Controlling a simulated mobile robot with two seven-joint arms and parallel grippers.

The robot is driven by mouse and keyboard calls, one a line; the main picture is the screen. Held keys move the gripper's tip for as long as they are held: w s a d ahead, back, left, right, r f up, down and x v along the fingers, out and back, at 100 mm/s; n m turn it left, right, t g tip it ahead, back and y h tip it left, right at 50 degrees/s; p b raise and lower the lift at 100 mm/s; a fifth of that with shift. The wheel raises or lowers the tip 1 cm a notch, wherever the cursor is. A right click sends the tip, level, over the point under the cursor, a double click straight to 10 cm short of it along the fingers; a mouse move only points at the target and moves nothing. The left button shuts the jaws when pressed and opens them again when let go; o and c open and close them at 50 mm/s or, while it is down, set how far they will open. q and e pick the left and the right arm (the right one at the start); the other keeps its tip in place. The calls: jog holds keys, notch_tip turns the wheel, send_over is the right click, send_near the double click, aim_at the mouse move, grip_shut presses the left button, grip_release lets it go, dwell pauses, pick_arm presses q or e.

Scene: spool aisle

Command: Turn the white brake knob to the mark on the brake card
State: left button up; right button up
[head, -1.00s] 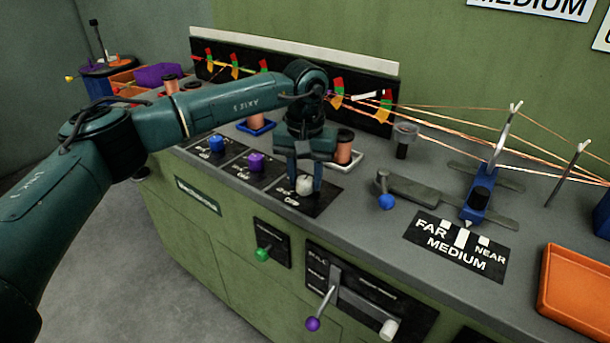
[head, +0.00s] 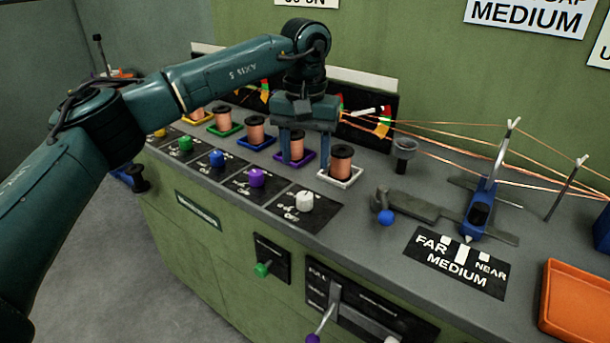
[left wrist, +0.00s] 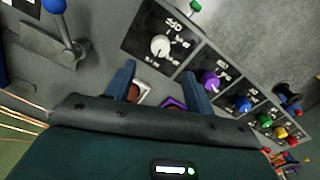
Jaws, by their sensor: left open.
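The white knob (head: 304,200) stands on a black marked plate at the front of the bench, at the right end of a row of coloured knobs. It also shows in the left wrist view (left wrist: 160,46), with its marks around it. My left gripper (head: 304,152) is open, above and behind the knob, near the copper spools. In the left wrist view its fingers (left wrist: 159,78) are apart, with nothing held and the knob beyond their tips. I cannot tell which sign is the brake card; a wall sign (head: 530,14) reads MEDIUM and is partly cut off. My right gripper is not in view.
Copper spools on coloured trays stand behind the knobs; one is on a white tray (head: 340,178). A lever with a blue ball (head: 386,218), a FAR/MEDIUM/NEAR plate (head: 457,262) and an orange tray (head: 578,300) lie to the right. Copper wires (head: 440,140) run across the back.

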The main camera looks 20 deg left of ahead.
pick_arm(q)
jog(key=shift+r, duration=1.95)
jog(key=shift+r, duration=0.1)
